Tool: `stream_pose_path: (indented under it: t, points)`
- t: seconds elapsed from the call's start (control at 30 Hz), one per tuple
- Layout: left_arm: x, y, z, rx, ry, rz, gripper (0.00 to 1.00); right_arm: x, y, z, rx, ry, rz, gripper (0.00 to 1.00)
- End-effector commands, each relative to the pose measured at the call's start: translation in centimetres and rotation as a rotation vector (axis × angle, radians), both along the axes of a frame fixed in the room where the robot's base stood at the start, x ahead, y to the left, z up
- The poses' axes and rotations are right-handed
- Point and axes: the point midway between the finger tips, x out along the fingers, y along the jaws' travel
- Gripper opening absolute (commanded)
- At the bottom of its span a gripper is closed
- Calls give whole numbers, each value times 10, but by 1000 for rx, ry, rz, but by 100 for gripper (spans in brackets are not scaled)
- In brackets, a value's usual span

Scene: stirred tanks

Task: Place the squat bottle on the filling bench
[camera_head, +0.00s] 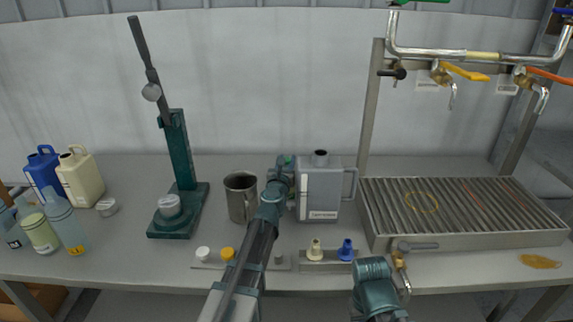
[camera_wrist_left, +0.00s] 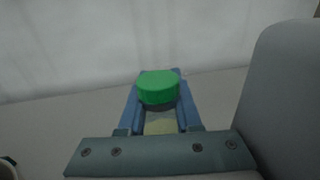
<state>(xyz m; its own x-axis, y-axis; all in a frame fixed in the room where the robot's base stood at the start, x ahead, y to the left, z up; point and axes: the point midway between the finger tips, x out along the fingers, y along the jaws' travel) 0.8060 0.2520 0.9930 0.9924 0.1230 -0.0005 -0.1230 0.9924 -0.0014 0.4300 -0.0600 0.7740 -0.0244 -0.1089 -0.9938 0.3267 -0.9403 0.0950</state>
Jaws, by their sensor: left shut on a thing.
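My left gripper (camera_head: 286,166) reaches over the filling bench (camera_head: 215,168), in front of the back wall and left of a grey jug. It is shut on the squat bottle, whose green cap (camera_wrist_left: 158,87) stands up between the blue fingers in the left wrist view. A pale patch of the body (camera_wrist_left: 160,127) shows below the cap; the rest is hidden. In the head view only a bit of green (camera_head: 288,159) shows. I cannot tell whether its base touches the bench. Only a teal part of my right arm shows at the bottom; its gripper is out of view.
The grey jug (camera_head: 320,190) stands close right of the left gripper, a steel mug (camera_head: 240,196) close left. A teal lever press (camera_head: 178,170) stands further left, with several bottles and jugs beyond. A grated tray (camera_head: 378,228) fills the right. Small caps (camera_head: 315,247) line the front edge.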

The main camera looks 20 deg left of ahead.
Motion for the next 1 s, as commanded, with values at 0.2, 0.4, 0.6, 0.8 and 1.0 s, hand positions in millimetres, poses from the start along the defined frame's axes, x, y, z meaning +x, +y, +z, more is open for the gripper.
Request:
stream_pose_path:
  t: [0.2, 0.4, 0.6, 0.8, 1.0]
  points:
    - [0, 0, -3, 0, 0, 0, 38, 0, 0, -3, 0, 0, 0, 0]
    - [0, 0, -3, 0, 0, 0, 63, 0, 0, -3, 0, 0, 0, 0]
    - [0, 0, -3, 0, 0, 0, 63, 0, 0, -3, 0, 0, 0, 0]
    - [0, 0, 3, 0, 0, 0, 63, 0, 0, 3, 0, 0, 0, 0]
    - [-27, -3, 0, 0, 0, 0, 63, 0, 0, 0, 0, 0, 0, 0]
